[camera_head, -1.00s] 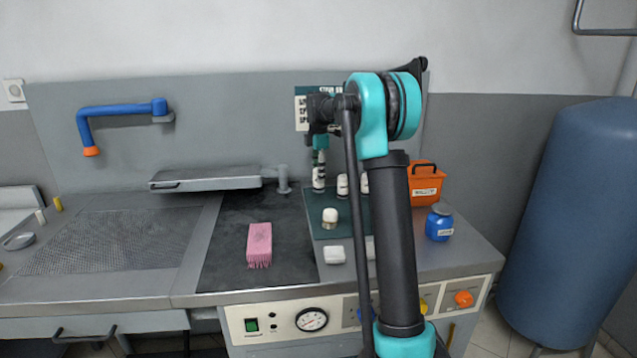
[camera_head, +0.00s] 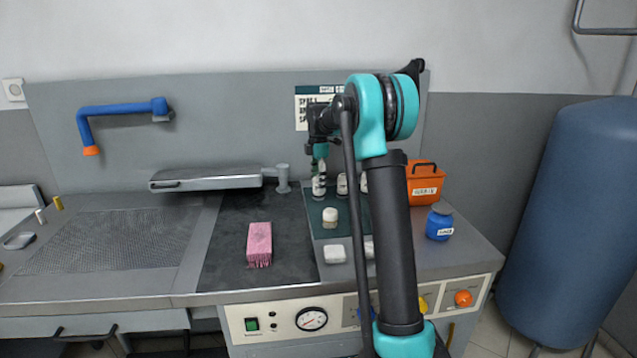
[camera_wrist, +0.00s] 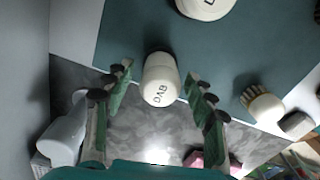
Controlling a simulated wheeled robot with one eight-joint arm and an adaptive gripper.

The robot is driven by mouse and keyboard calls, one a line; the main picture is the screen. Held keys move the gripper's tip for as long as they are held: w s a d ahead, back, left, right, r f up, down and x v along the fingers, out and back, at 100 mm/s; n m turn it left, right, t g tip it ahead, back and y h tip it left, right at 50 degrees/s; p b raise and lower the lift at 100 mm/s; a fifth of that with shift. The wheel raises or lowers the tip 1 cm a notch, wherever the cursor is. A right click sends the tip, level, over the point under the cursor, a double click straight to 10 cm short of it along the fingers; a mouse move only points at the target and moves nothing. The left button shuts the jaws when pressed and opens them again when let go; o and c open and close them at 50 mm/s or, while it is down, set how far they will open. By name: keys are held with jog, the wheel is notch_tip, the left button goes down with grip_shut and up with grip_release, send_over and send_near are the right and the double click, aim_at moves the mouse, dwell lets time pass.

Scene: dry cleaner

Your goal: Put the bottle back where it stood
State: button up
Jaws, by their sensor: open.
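A white bottle (camera_wrist: 160,84) with "DAB" on its cap stands between the fingers of my gripper (camera_wrist: 159,74) in the wrist view. My gripper is open, with a gap on each side of the cap. In the head view the bottle (camera_head: 318,187) is at the back left of the dark green mat (camera_head: 326,234), just below my gripper (camera_head: 321,166). It looks upright on the mat; its base is hard to see. Another white bottle (camera_head: 342,185) stands to its right, and a third (camera_head: 364,183) is partly hidden by my arm.
A small round brush (camera_head: 330,217) stands on the mat in front of the bottles. A white block (camera_head: 335,254) lies nearer the front edge. An orange box (camera_head: 425,186) and a blue jar (camera_head: 439,222) stand right.

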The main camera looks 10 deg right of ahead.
notch_tip(320, 180, up, 12)
jog(key=shift+r, duration=0.15)
dwell(0.4)
